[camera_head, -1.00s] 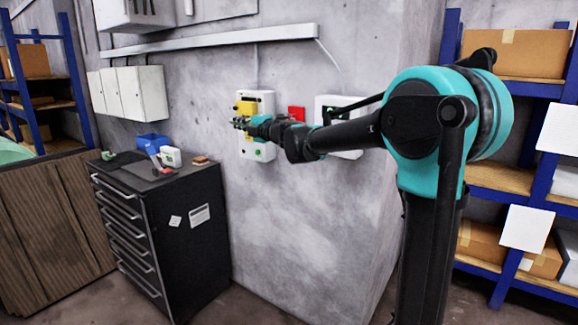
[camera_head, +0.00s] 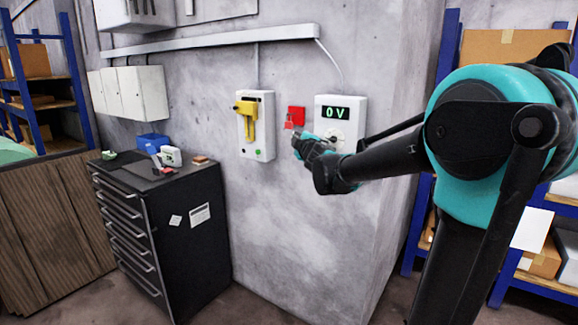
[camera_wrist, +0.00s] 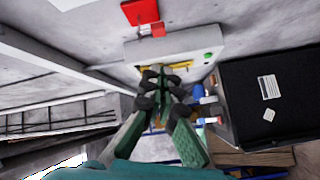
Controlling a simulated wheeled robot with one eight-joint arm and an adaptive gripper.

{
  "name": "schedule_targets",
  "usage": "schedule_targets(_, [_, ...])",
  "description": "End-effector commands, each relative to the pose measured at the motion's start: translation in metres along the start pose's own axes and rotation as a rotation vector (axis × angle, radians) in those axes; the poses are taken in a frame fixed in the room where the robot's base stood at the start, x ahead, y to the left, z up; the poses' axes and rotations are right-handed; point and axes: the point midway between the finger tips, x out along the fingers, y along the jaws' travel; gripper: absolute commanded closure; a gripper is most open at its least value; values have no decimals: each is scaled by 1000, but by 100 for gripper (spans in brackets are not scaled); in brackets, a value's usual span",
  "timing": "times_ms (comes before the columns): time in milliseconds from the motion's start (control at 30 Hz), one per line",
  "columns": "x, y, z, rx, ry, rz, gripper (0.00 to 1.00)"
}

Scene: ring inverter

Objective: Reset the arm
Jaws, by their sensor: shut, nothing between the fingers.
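My gripper (camera_head: 296,134) is in front of the wall, just below a red box (camera_head: 297,115) and left of the meter. In the wrist view my gripper (camera_wrist: 160,74) shows its fingers together with nothing between them. The white switch box (camera_head: 256,140) with a yellow handle (camera_head: 247,115) hangs on the wall to the gripper's left. In the wrist view the fingers overlap the switch box (camera_wrist: 205,43) and hide part of its yellow handle. A white meter box (camera_head: 355,112) reads "0 V"; my arm covers its lower part.
A black drawer cabinet (camera_head: 170,230) stands below left, with a blue bin (camera_head: 152,141) and small items on top. Blue shelving with cardboard boxes (camera_head: 512,50) is at the right behind my arm. A concrete wall corner lies between the meter and the shelving.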

Motion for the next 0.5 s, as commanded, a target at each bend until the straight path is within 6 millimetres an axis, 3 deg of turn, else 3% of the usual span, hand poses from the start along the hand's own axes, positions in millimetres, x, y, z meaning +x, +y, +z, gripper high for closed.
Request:
schedule_targets(33, [-15, -4, 27, 58, -74, 1, 100])
schedule_targets(200, [-66, -31, 105, 255, -309, -16, 100])
schedule_targets(400, [-138, -83, 177, 478, -562, -71, 100])
schedule_targets(500, [-178, -115, 202, 589, -679, -112, 100])
